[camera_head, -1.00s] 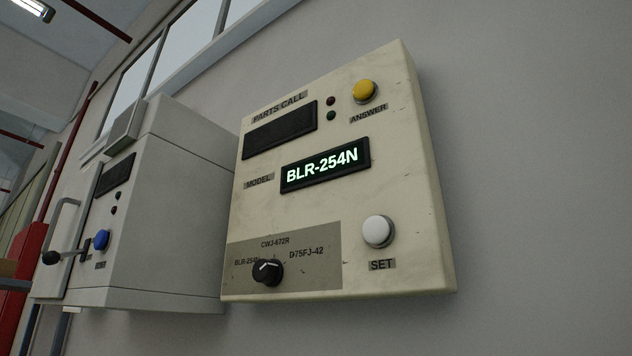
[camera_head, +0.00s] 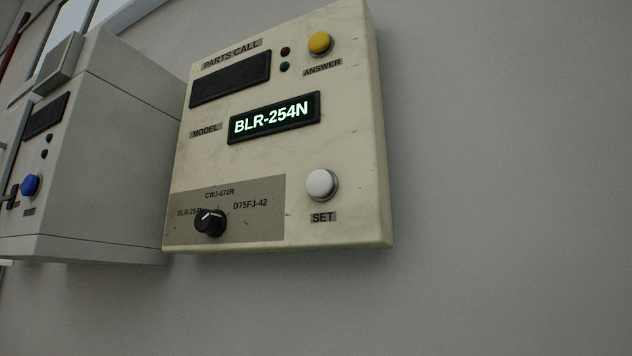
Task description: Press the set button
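The white round set button (camera_head: 321,184) is at the lower right of a cream panel (camera_head: 345,120) on the wall, in the head view. The label SET (camera_head: 322,217) is just below it. The panel's model display (camera_head: 273,117) is lit and reads BLR-254N. A black selector knob (camera_head: 210,223) is at the panel's lower left, its white mark pointing up and left. A yellow answer button (camera_head: 320,43) is at the upper right. Neither of my grippers is in view, and nothing covers the set button.
A grey cabinet (camera_head: 110,130) with a blue button (camera_head: 30,185) stands out from the wall just left of the panel. The grey wall (camera_head: 510,180) is bare to the right of and below the panel.

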